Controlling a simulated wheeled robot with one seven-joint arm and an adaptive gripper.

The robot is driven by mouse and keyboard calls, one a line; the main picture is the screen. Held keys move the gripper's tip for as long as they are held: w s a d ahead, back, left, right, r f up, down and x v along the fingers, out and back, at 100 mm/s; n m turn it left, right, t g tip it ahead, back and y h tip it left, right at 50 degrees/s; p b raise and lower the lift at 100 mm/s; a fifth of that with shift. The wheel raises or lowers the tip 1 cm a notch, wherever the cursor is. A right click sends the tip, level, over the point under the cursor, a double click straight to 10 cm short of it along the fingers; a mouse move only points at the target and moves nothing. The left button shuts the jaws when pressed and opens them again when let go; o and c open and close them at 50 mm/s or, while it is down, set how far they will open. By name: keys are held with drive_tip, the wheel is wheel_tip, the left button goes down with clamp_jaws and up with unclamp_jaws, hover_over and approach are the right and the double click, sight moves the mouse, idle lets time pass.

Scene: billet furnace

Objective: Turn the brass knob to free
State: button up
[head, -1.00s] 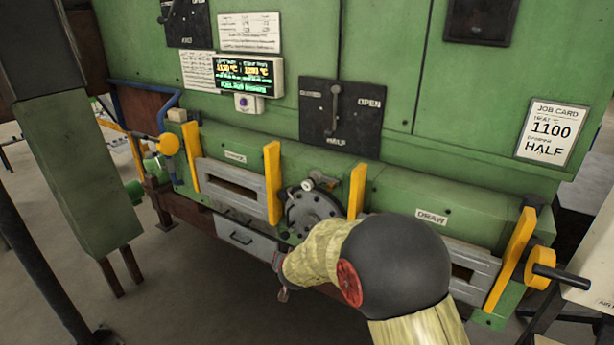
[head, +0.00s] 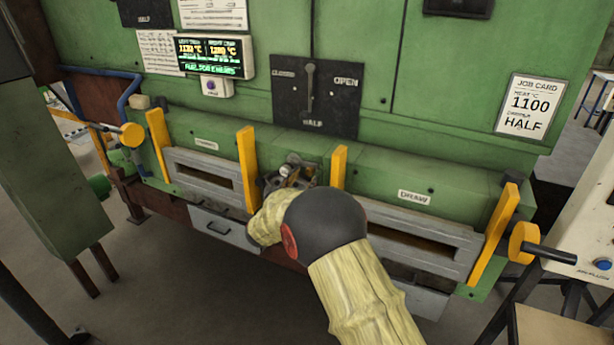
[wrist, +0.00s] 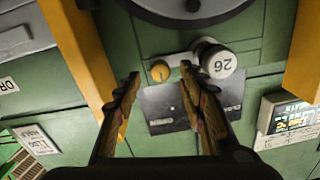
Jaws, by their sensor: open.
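The brass knob (wrist: 160,71) is a small round knob in the upper middle of the wrist view. It sits at one end of a pale bar, beside a round white tag marked 26 (wrist: 217,62) on a dark cylinder. My gripper (wrist: 159,75) is open and empty. Its two fingertips appear on either side of the knob in the picture; I cannot tell how much depth separates them from it. In the head view, my arm hides most of the gripper (head: 284,180) and the knob cannot be made out clearly.
Yellow uprights (head: 247,168) (head: 338,166) flank the knob's area. A dark damper plate (head: 315,95) with a lever and OPEN and HALF labels is above. A lit temperature display (head: 213,57) is up left. A job card (head: 529,106) reads 1100, HALF.

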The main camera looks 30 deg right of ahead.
sight(308, 173)
drive_tip(key=shift+x, duration=1.7)
drive_tip(key=shift+c, duration=0.5)
clamp_jaws()
